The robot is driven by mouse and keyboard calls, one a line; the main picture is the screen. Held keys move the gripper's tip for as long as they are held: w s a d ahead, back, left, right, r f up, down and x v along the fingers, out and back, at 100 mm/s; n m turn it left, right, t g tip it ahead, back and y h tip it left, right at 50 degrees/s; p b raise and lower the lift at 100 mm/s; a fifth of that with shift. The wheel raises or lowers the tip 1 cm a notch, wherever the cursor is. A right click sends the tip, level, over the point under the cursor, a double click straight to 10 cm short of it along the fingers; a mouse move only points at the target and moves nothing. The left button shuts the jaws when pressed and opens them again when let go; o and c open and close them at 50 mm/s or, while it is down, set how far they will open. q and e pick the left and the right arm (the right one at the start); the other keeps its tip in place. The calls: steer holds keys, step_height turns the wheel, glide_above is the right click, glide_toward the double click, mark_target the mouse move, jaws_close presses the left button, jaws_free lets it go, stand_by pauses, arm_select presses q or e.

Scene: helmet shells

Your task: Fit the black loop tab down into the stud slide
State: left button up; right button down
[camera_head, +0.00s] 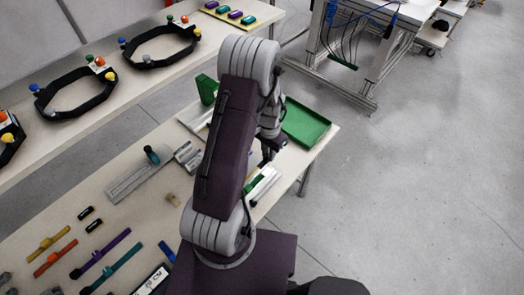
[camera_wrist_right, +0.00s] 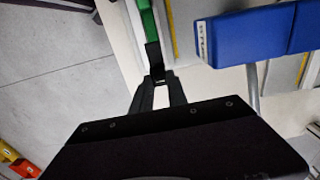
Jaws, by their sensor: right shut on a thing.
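My right gripper (camera_wrist_right: 157,82) is shut on a small black tab (camera_wrist_right: 154,60) at the end of a green strap (camera_wrist_right: 147,22) in the right wrist view. In the head view my right gripper (camera_head: 268,152) is partly hidden behind my arm, over the right end of the near table. A silver rail-like piece (camera_head: 264,186) with a green part lies close by below it; I cannot tell whether this is the stud slide. Whether the tab touches anything is not clear. My left gripper is not in view.
The near table holds a grey plate (camera_head: 138,177) with a teal knob, coloured strips (camera_head: 104,253) and a green tray (camera_head: 304,124). Black headbands (camera_head: 160,45) stand on the far table. A blue block (camera_wrist_right: 240,36) shows beside the gripper in the wrist view.

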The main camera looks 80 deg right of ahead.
steer(key=shift+w, duration=0.15)
steer(key=shift+s, duration=0.45)
steer(key=shift+w+f+b, duration=0.25)
steer(key=shift+f+b, duration=0.05)
steer(key=shift+f, duration=0.2)
steer(key=b, duration=0.3)
glide_above(268, 169)
step_height(268, 169, down, 5)
steer(key=shift+s+r, duration=0.1)
steer(key=shift+r, duration=0.1)
steer(key=shift+f, duration=0.15)
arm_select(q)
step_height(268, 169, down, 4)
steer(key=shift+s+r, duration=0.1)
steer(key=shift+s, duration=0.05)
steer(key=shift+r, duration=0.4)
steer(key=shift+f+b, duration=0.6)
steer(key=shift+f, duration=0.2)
arm_select(e)
steer(key=shift+f, duration=0.95)
